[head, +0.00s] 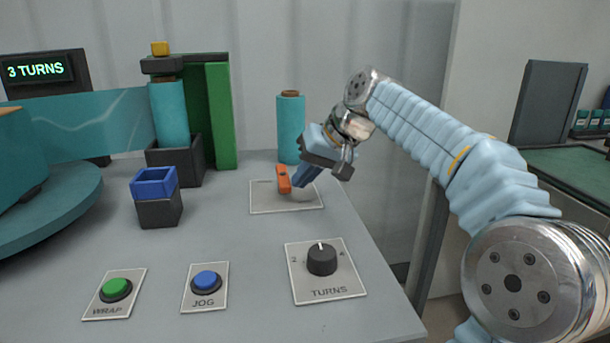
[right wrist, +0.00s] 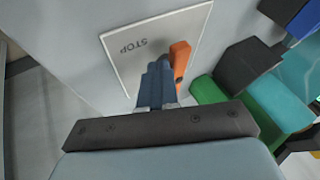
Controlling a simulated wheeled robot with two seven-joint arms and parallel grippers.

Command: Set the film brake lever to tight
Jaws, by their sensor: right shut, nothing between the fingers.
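An orange lever (head: 283,179) stands on a pale plate (head: 262,203) toward the back right of the grey table. It also shows in the right wrist view (right wrist: 180,60), upright beside my fingers. My right gripper (head: 299,184) is shut and empty, with its fingertips close to the right side of the lever in the head view. In the right wrist view the closed fingers (right wrist: 155,82) are just left of the lever; I cannot tell whether they touch it. The fingers hide part of the plate. My left gripper is not in view.
A teal roll (head: 290,130) stands behind the lever. A TURNS knob (head: 321,260), blue JOG button (head: 206,281) and green WRAP button (head: 115,289) are nearer. A blue-topped dark block (head: 158,205) and a green-backed film stand (head: 220,115) are left. The display (head: 40,70) reads 3 TURNS.

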